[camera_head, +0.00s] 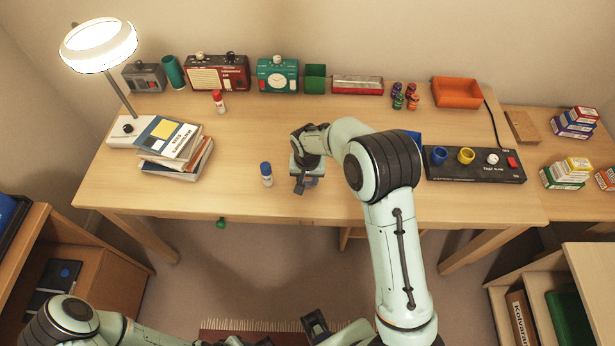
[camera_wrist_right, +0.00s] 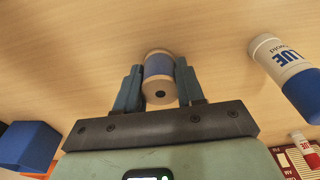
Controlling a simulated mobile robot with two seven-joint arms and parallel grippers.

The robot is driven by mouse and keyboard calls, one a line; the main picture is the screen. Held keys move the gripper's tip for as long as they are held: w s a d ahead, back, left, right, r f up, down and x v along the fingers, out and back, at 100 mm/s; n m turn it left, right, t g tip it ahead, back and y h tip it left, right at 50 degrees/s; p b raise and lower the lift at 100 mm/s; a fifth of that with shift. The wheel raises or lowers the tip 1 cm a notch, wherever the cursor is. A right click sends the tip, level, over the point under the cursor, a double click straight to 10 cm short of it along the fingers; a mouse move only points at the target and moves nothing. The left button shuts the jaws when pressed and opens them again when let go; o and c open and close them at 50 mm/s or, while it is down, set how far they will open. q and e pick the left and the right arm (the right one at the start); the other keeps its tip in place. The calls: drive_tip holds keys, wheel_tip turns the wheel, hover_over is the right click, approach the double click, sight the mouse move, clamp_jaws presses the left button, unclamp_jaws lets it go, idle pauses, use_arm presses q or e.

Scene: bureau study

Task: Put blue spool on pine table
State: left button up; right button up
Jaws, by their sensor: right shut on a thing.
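The blue spool (camera_wrist_right: 158,78), with pale wooden ends, sits between the two fingers of my right gripper (camera_wrist_right: 160,88) in the right wrist view. The fingers are closed on its sides. In the head view my right gripper (camera_head: 306,184) is over the front middle of the long pale wooden table (camera_head: 240,130), and the spool is hidden there. I cannot tell whether the spool touches the tabletop. A dark part of my left gripper (camera_head: 318,324) shows at the bottom of the head view, below the table; its jaws are unclear.
A blue-capped glue bottle (camera_head: 266,174) stands close left of my right gripper. Stacked books (camera_head: 175,150) and a lamp (camera_head: 122,130) are at left. A black panel (camera_head: 475,170) with cups is at right. Radios and an orange tray (camera_head: 457,92) line the back.

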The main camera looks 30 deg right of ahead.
sight(307, 180)
drive_tip(key=o, duration=0.6)
drive_tip(key=shift+f, duration=0.2)
drive_tip(key=o, duration=0.4)
drive_tip(key=shift+r, duration=0.1)
drive_tip(key=shift+r, duration=0.15)
drive_tip(key=r, duration=0.8)
drive_tip(key=s+r, duration=0.1)
drive_tip(key=r, duration=0.3)
drive_tip(key=shift+s+a+p, duration=0.1)
drive_tip(key=shift+a+p, duration=0.25)
drive_tip(key=shift+a, duration=0.05)
drive_tip(key=shift+f, duration=0.1)
